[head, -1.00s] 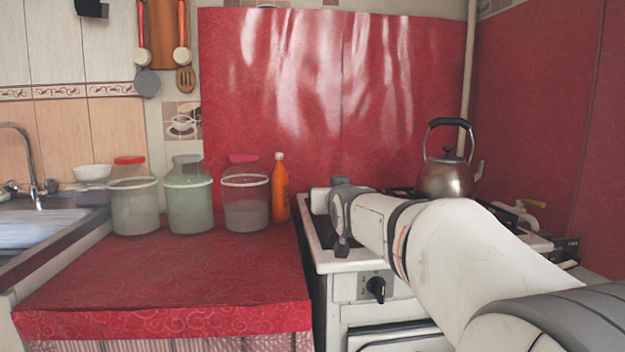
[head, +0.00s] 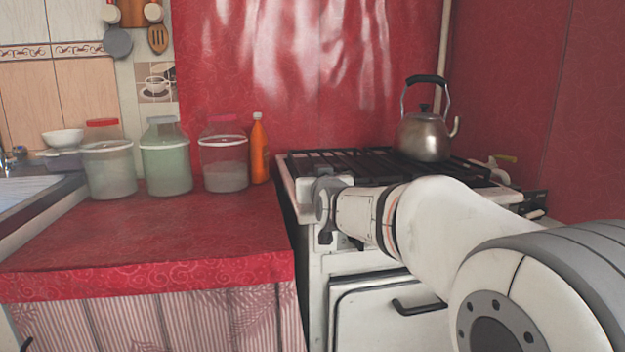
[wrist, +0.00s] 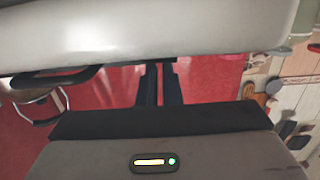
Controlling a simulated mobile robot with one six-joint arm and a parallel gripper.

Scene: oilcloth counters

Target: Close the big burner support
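The stove (head: 296,190) shows in the head view with black burner supports (head: 345,162) over its top. They look flat there, but my arm hides part of the front, and I cannot tell where the big one ends. My gripper (head: 322,185) is at the stove's front left corner, partly hidden behind its wrist; contact cannot be told. In the wrist view its two dark fingers (wrist: 160,83) stand close together with only a narrow gap and nothing visible between them. A steel kettle (head: 424,135) stands upright at the back right of the stove, and its handle shows in the wrist view (wrist: 50,76).
A red oilcloth counter (head: 150,235) lies left of the stove. Several lidded jars, the nearest a clear one (head: 223,165), and an orange bottle (head: 258,150) stand at its back. Red walls close off the back and right. The counter's front is clear.

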